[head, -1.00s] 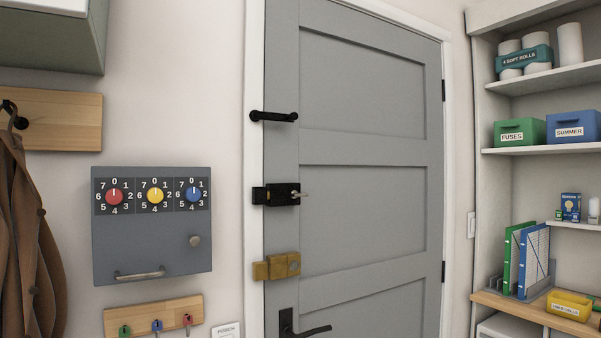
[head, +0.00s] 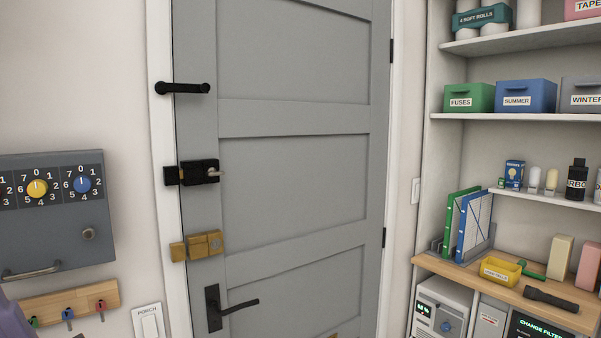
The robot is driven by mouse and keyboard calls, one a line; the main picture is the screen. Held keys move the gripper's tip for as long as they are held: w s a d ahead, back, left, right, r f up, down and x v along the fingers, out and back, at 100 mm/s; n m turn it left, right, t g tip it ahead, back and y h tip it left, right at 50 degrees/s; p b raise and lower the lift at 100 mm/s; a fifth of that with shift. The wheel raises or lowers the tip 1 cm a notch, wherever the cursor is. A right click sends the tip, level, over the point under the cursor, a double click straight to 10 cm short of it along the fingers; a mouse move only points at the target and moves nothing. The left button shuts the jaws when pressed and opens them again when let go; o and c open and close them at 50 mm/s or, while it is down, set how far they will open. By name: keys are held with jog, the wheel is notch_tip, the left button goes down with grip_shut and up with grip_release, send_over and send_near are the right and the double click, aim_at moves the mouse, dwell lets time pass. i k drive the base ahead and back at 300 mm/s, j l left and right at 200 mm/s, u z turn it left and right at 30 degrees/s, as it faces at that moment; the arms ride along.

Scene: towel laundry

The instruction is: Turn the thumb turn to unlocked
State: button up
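The grey door (head: 285,190) stands closed in its white frame in the head view. Above is a black bar handle (head: 183,88), and below is a black lever handle (head: 232,305). I cannot read any lock marking. My gripper is not in view.
A grey box with coloured dials (head: 56,215) hangs on the wall at left, above a wooden key rack (head: 69,302). A porch switch (head: 149,321) is by the frame. Shelves with bins (head: 526,96) and a wooden counter (head: 510,293) stand at right.

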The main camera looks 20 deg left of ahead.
aim_at(212, 172)
jog(key=i+l+z, duration=0.1)
jog(key=z, duration=0.3)
jog(key=i+z, duration=0.15)
jog(key=z, duration=0.2)
jog(key=i+z, duration=0.15)
jog(key=z, duration=0.25)
jog(key=i+u, duration=0.25)
jog(key=u, duration=0.2)
jog(key=i+l+u, duration=0.15)
jog(key=u, duration=0.3)
jog(key=i+u, duration=0.25)
jog(key=u, duration=0.2)
jog(key=i+l+u, duration=0.1)
jog(key=i+u, duration=0.15)
jog(key=u, duration=0.2)
jog(key=i, duration=0.3)
